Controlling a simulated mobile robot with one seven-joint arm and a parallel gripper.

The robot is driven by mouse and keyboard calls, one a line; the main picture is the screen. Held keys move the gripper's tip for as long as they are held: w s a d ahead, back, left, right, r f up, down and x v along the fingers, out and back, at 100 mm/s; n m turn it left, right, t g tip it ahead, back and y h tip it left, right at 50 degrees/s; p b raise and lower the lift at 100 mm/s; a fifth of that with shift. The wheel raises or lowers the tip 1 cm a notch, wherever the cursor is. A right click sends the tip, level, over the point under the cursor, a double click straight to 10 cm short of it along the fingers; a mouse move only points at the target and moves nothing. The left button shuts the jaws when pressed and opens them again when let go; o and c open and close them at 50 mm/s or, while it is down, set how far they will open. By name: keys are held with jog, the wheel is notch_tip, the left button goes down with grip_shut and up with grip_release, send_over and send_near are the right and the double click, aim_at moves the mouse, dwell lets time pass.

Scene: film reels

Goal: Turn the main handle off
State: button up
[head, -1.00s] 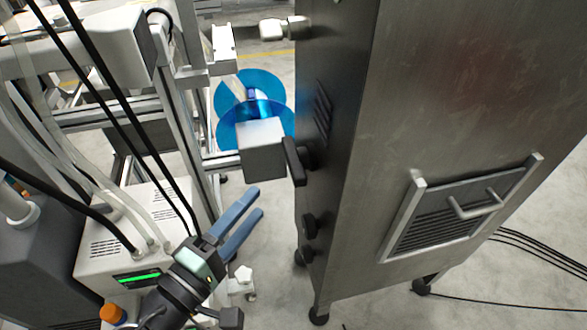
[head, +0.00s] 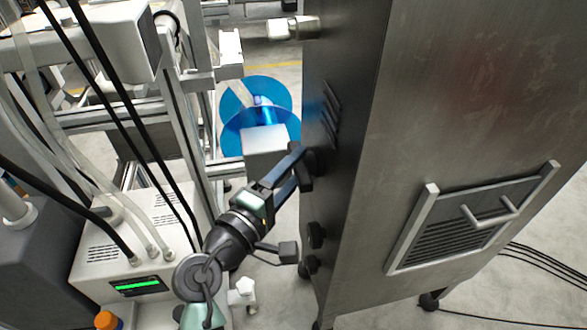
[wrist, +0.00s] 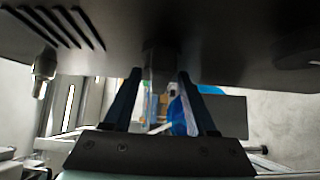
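The main handle (head: 307,178) is a black lever on the narrow dark side of a tall steel cabinet (head: 450,90). In the head view my gripper (head: 294,160) is right at the handle, its fingers partly overlapping it. In the wrist view the two dark fingers (wrist: 159,88) stand apart. The dark block of the handle (wrist: 158,62) shows beyond and between their tips. The gripper looks open; I cannot tell whether a finger touches the handle. The handle's base is partly hidden by the lever and fingers.
Two black knobs (head: 316,235) sit below the handle. Vent slots (head: 331,112) and a metal fitting (head: 293,28) are above it. Blue film reels (head: 262,92) and a grey box (head: 265,143) stand behind. A white machine (head: 130,235) with cables is left of my arm.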

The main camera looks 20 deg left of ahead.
grip_shut()
jog(key=shift+f, duration=0.1)
jog(key=shift+f+b, duration=0.15)
jog(key=shift+b, duration=0.6)
jog(key=shift+w+a+f+m+g+h+b, duration=0.15)
jog(key=shift+m+g+h+b, duration=0.2)
jog(key=shift+m+h+b, duration=3.45)
jog(key=shift+w+a+f+m+g+h+b, duration=0.1)
jog(key=shift+m+g+h+b, duration=0.3)
jog(key=shift+m+h+b, duration=3.4)
jog(key=shift+w+a+f+m+g+h+b, duration=0.25)
jog(key=shift+m+h+b, duration=1.55)
jog(key=shift+m+b, duration=4)
jog(key=shift+d+r+m+g, duration=0.2)
jog(key=shift+m+g, duration=0.2)
